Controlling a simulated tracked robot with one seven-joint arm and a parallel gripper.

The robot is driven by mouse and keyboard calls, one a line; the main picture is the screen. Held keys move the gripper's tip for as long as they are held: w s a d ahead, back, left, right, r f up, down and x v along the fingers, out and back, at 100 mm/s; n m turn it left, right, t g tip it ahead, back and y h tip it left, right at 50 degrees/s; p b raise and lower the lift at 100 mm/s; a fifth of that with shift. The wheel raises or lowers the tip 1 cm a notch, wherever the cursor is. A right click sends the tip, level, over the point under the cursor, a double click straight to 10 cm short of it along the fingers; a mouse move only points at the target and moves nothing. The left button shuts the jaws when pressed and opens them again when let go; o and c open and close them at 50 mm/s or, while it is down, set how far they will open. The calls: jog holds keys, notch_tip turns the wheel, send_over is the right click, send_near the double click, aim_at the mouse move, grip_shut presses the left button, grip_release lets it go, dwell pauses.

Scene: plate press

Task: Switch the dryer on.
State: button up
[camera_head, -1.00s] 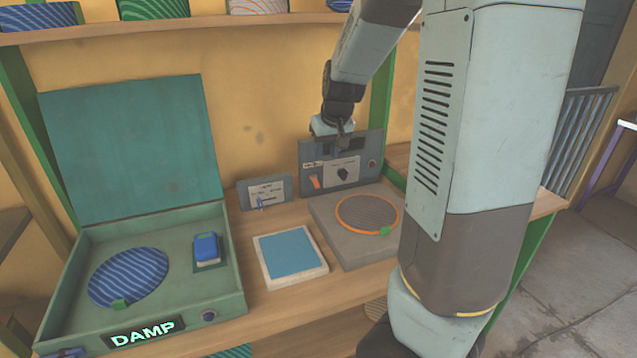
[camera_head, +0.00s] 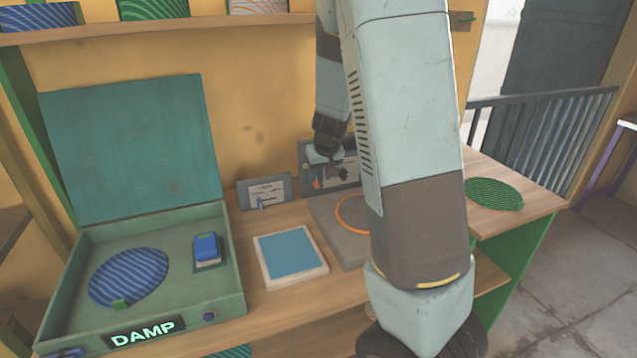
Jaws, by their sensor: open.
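A grey back panel (camera_head: 349,174) with controls stands behind a grey block (camera_head: 327,214) that bears an orange ring (camera_head: 352,212). My arm hides much of both. My gripper (camera_head: 327,173) is open, pointing down just in front of this panel; whether it touches a control cannot be told. An orange lever (camera_head: 317,184) shows on the panel by the fingers. An open green case (camera_head: 80,268) at left has a lit sign (camera_head: 143,331) reading DAMP. I cannot tell which unit is the dryer.
A blue striped disc (camera_head: 128,277) and a blue block (camera_head: 206,248) lie in the case. A blue-topped pad (camera_head: 290,255) lies on the bench, right of the case. A green striped disc (camera_head: 493,193) lies at the bench's right end. A shelf (camera_head: 230,22) runs above.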

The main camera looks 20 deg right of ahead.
aim_at(317, 186)
jog(key=shift+x, duration=2.1)
jog(key=shift+c, duration=0.2)
grip_shut()
